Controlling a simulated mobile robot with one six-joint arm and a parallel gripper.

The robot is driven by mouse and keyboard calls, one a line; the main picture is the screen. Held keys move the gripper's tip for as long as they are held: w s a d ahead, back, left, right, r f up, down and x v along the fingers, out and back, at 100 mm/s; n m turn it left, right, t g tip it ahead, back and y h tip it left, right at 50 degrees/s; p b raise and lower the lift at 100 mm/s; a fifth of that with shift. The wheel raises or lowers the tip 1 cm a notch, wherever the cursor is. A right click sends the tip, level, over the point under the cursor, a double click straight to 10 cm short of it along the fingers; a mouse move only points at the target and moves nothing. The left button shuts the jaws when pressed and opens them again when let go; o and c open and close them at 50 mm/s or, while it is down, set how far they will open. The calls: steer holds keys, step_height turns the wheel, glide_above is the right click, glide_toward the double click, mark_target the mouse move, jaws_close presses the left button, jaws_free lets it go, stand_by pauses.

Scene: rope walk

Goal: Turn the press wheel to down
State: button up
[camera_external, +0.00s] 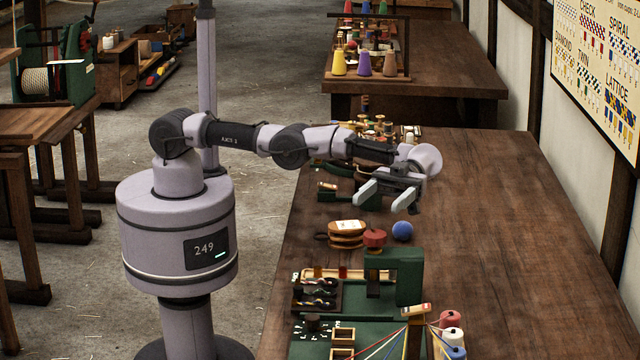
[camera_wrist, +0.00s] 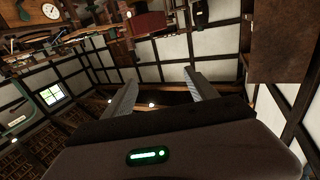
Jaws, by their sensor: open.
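A green C-shaped press (camera_external: 408,277) stands near the front of the long wooden table. A red round piece (camera_external: 375,238) on top of it looks like the press wheel; its turned position cannot be told at this size. My gripper (camera_external: 384,200) is open and empty, above the table and behind the red wheel in the picture, clear of it. In the wrist view my gripper (camera_wrist: 163,82) shows two spread fingers with nothing between them. The wrist view faces the walls and roof beams; I cannot make out the press there.
A blue ball (camera_external: 402,231) sits right of the wheel, and a stack of round wooden pieces (camera_external: 347,234) left of it. A wooden post with coloured threads (camera_external: 415,320) and spools stand in front. The table's right side (camera_external: 500,230) is bare.

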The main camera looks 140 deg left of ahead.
steer(key=w+d+r+n+t+h+p, duration=0.1)
steer(key=w+d+r+t+h+p, duration=0.15)
steer(key=d+r+t, duration=0.4)
steer(key=w+d+r+n+t+h+p, duration=0.2)
steer(key=w+d+r+t, duration=0.2)
steer(key=r, duration=0.6)
steer(key=n+g+y+p, duration=0.35)
steer(key=n+y, duration=1.55)
steer(key=y, duration=1.5)
glide_toward(389, 251)
steer(key=s+d+r, duration=0.4)
steer(key=s+d, duration=0.1)
steer(key=shift+h, duration=0.25)
steer(key=b+x, duration=0.1)
steer(key=x, duration=0.4)
steer(key=b+x, duration=0.2)
steer(key=x, duration=0.4)
steer(key=f+b+x, duration=0.1)
steer(key=x, duration=0.4)
steer(key=shift+a+b, duration=0.2)
steer(key=shift+b, duration=0.1)
steer(key=shift+w+a+r, duration=0.15)
steer(key=shift+w+a, duration=0.1)
